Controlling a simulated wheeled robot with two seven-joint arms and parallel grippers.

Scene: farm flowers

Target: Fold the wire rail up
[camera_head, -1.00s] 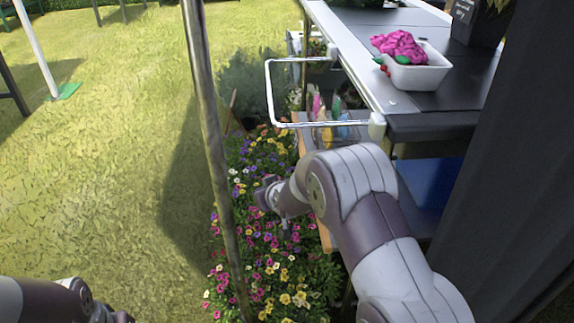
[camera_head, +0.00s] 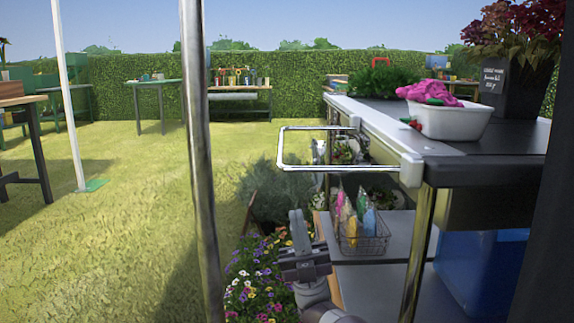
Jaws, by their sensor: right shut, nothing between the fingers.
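The wire rail (camera_head: 280,148) is a thin chrome loop on the end of the cart (camera_head: 440,165). It sticks out level to the left from two white mounts on the cart's top edge. My right gripper (camera_head: 299,218) is below the rail, in front of the flowers and the lower shelf. Its fingers point up and are together with nothing between them. A gap shows between the fingertips and the rail's near bar. My left gripper is out of view.
A metal pole (camera_head: 196,160) stands upright left of the rail. A wire basket with coloured packets (camera_head: 362,237) sits on the lower shelf, right of my gripper. A white tub (camera_head: 449,121) with pink gloves stands on the cart top.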

